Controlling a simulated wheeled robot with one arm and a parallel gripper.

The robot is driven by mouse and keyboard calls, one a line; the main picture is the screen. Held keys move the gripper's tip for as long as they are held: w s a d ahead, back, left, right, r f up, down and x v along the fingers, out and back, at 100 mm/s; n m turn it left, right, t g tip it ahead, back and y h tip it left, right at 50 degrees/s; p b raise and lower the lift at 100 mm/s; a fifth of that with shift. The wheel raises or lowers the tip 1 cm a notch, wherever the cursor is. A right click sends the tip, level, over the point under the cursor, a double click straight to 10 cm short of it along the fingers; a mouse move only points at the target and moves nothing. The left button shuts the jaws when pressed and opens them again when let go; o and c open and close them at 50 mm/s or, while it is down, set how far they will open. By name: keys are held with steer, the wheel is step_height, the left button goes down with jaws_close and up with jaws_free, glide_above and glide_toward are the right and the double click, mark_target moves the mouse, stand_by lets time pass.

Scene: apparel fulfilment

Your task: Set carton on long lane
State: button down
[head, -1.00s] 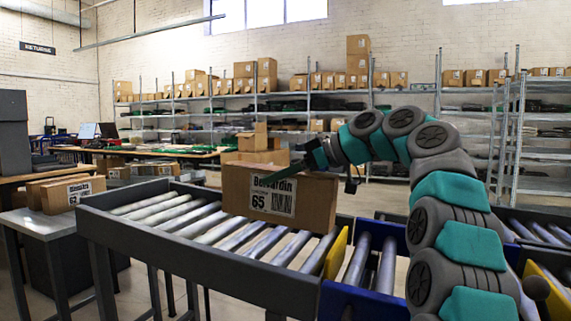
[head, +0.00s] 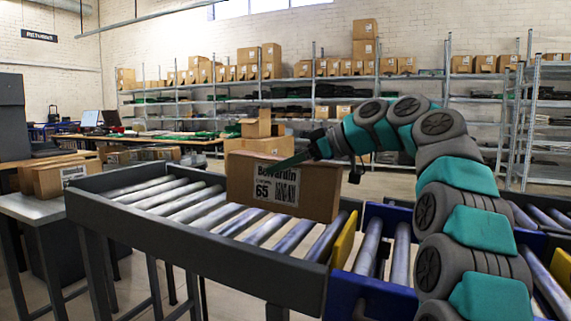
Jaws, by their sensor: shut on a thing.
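A brown carton (head: 318,190) with a white label reading 65 is held over the roller lane (head: 150,215) with dark grey side rails. The carton is slightly tilted in the picture, and its lower edge overlaps the rollers. I cannot tell whether it touches them. My gripper (head: 300,158) is at the carton's top edge and is shut on it. One green finger lies across the front face; the other finger is hidden behind the carton.
A yellow plate (head: 343,238) stands at the lane's near right end, with a blue-framed roller section (head: 375,290) beyond it. Other cartons (head: 66,177) sit on a grey table at left. Shelves (head: 290,90) with boxes line the back wall. Several rollers left of the carton are bare.

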mark_target(284, 188)
steer(key=shift+a+f+b, duration=0.2)
steer(key=shift+f+b, duration=2.2)
steer(key=shift+f, duration=0.35)
jaws_free()
